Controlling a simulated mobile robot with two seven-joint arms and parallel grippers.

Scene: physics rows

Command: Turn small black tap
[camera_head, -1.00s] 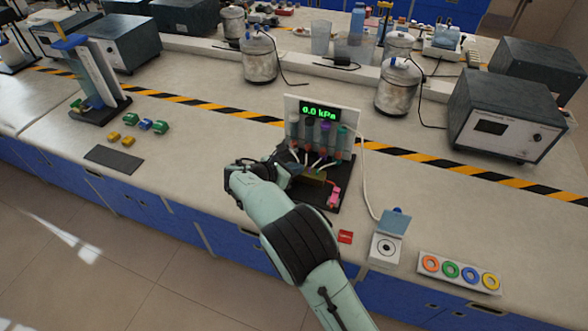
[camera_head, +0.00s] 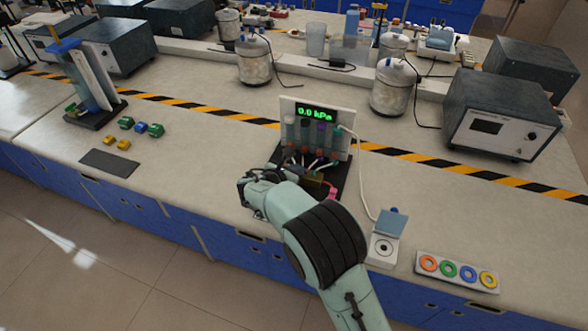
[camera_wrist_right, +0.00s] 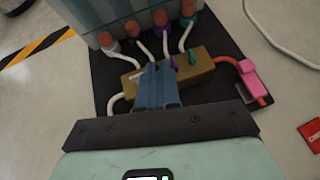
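The small black tap is not visible; my right gripper's fingers cover the part of the brass manifold block (camera_wrist_right: 203,66) between its left end and the purple tap (camera_wrist_right: 173,62). A teal tap (camera_wrist_right: 193,57) stands further right on the block. My right gripper (camera_wrist_right: 157,68) has its blue fingers close together over the block, pointing at its middle. Whether they grip anything is hidden. In the head view my right gripper (camera_head: 290,175) is mostly behind its own wrist, at the front of the pressure rig (camera_head: 343,108). The left gripper is out of view.
The rig's display (camera_head: 316,114) reads 0.0 kPa. White tubes run from the block to upright cylinders behind it. A pink part (camera_wrist_right: 243,80) is joined at its right end. A red piece (camera_wrist_right: 311,133) lies on the bench. A tray of coloured rings (camera_head: 457,271) is at right.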

